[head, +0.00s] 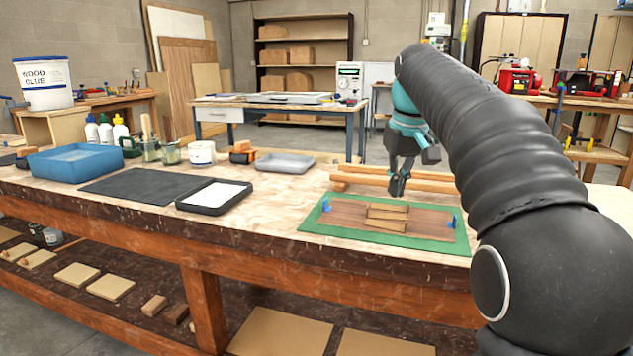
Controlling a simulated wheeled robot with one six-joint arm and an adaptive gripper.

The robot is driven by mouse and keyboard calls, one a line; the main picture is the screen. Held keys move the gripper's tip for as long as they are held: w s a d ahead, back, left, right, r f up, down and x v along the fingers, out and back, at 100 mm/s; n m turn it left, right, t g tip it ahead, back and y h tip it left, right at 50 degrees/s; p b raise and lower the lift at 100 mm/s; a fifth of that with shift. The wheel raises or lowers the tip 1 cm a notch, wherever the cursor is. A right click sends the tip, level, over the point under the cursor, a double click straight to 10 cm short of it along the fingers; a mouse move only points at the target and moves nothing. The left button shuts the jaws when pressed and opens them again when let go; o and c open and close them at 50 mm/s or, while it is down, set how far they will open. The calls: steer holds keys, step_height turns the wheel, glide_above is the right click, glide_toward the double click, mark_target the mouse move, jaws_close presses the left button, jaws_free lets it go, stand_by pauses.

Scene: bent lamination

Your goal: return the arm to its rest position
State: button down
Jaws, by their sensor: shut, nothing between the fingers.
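My gripper (397,187) shows in the head view at the end of my arm, which reaches in from the right. It is shut and empty, with its fingers pointing down. It hangs over the back part of a green mat (313,229) on the workbench. On the mat lies a brown wood panel (345,212) with small wooden blocks (386,212) on its middle and blue pieces at both ends. The fingertips appear just behind and above the blocks, apart from them. My arm hides part of the bench on the right.
Wooden strips (425,184) lie behind the mat, close to my gripper. Left on the workbench (140,222) are a black tray (214,196), a dark mat (135,186), a blue tub (77,165), a grey tray (285,163), bottles and jars. Bare bench lies between the black tray and green mat.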

steer(key=shift+m+t, duration=0.4)
steer(key=shift+t, duration=0.1)
steer(key=s, duration=0.3)
steer(key=s+f, duration=0.1)
steer(key=s, duration=0.4)
steer(key=shift+s+a+f, duration=0.1)
steer(key=shift+s+f, duration=0.2)
steer(key=shift+f, duration=0.1)
steer(key=s+f+m+t, duration=0.1)
steer(key=s+f+t, duration=0.1)
steer(key=s+f, duration=1.6)
steer(key=s, duration=0.3)
steer(key=shift+s+f+m, duration=0.2)
steer(key=shift+s+m, duration=0.1)
steer(key=shift+s, duration=0.05)
